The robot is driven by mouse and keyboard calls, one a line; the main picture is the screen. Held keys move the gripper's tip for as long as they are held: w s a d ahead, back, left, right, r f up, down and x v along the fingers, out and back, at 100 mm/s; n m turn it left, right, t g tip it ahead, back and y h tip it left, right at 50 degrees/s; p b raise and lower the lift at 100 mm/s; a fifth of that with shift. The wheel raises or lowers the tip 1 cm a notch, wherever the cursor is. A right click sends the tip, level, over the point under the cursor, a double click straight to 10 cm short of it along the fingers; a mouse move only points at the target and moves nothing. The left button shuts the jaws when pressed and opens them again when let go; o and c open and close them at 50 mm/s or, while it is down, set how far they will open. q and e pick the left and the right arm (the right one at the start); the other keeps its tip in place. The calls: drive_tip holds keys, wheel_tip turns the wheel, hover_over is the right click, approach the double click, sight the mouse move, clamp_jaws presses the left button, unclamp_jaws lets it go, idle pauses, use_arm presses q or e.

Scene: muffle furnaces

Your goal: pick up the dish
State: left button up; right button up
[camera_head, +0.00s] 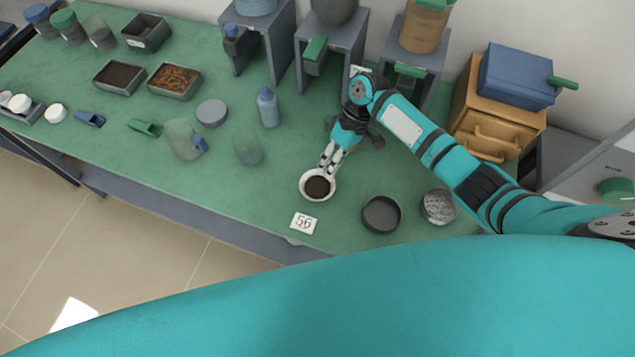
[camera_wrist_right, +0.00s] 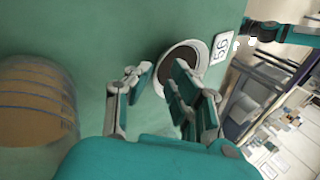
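The dish (camera_head: 317,186) is a small, round white bowl with dark brown contents. It stands on the green bench top near the front edge, just behind a card marked 56 (camera_head: 304,223). My right gripper (camera_head: 327,167) comes down from behind, its fingertips at the dish's far rim. In the right wrist view, the gripper (camera_wrist_right: 160,88) has its fingers apart with nothing visible between them. The dish (camera_wrist_right: 178,60) shows beyond one finger, which partly covers it. I cannot tell whether a finger touches the rim. My left gripper is not in view.
A dark round pan (camera_head: 381,215) and a grey dish (camera_head: 438,207) stand right of the dish. A clear beaker (camera_head: 248,150) and a blue-capped bottle (camera_head: 268,107) stand to its left. Grey stands (camera_head: 333,50) line the back.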

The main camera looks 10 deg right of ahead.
drive_tip(key=shift+s+a+f, duration=0.2)
drive_tip(key=shift+a+f, duration=0.1)
drive_tip(key=shift+f, duration=0.15)
drive_tip(key=shift+a+f, duration=0.15)
drive_tip(key=shift+f, duration=0.15)
clamp_jaws()
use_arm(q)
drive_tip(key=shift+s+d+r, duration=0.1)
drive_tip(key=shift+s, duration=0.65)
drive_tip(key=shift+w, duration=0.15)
